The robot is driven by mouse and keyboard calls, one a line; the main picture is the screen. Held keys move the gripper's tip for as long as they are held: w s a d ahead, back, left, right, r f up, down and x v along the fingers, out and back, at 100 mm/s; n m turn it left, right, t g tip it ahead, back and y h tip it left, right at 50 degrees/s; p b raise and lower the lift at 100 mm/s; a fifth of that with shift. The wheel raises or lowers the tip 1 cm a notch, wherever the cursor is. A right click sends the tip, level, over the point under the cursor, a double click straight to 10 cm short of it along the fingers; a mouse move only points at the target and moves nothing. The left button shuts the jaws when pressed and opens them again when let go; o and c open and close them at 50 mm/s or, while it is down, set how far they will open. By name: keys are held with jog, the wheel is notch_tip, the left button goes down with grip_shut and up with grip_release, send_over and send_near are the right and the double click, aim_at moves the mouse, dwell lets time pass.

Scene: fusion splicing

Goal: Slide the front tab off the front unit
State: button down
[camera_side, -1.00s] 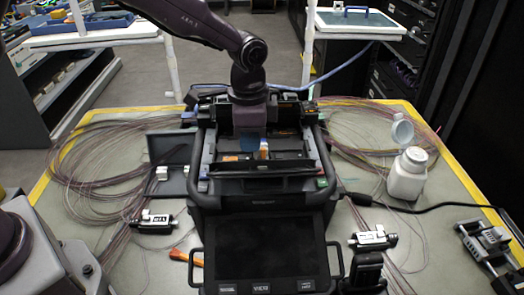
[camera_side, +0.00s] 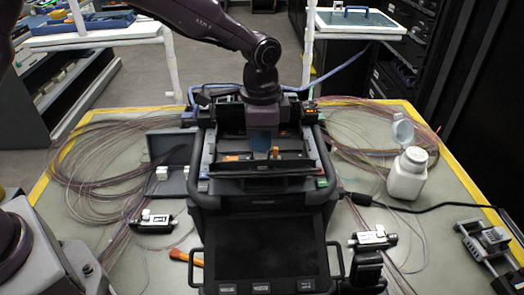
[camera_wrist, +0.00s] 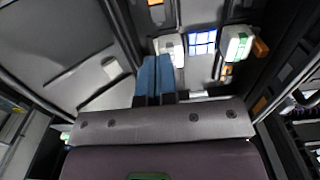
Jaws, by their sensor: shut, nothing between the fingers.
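The black splicer (camera_side: 262,200) stands mid-table with its top bay open. An orange piece (camera_side: 276,152) shows upright just right of my fingertips in the side view. In the wrist view an orange tab (camera_wrist: 260,47) sits on the outer side of a white unit (camera_wrist: 238,42). Another orange piece (camera_side: 231,158) lies further left in the bay. My gripper (camera_side: 261,151) is over the bay, its blue fingers pointing down and shut together with nothing held. The fingers also show in the wrist view (camera_wrist: 155,70), apart from the tab. I cannot tell which unit is the front one.
The splicer's dark screen (camera_side: 266,248) juts out in front. A black handle bar (camera_side: 262,168) crosses ahead of the bay. Coiled fibres (camera_side: 95,165) lie to the left. A white bottle (camera_side: 408,174) stands at the right.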

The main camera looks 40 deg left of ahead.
aim_at(259, 159)
notch_tip(259, 159, up, 6)
jog(key=shift+s+a, duration=0.15)
dwell(0.8)
dwell(0.7)
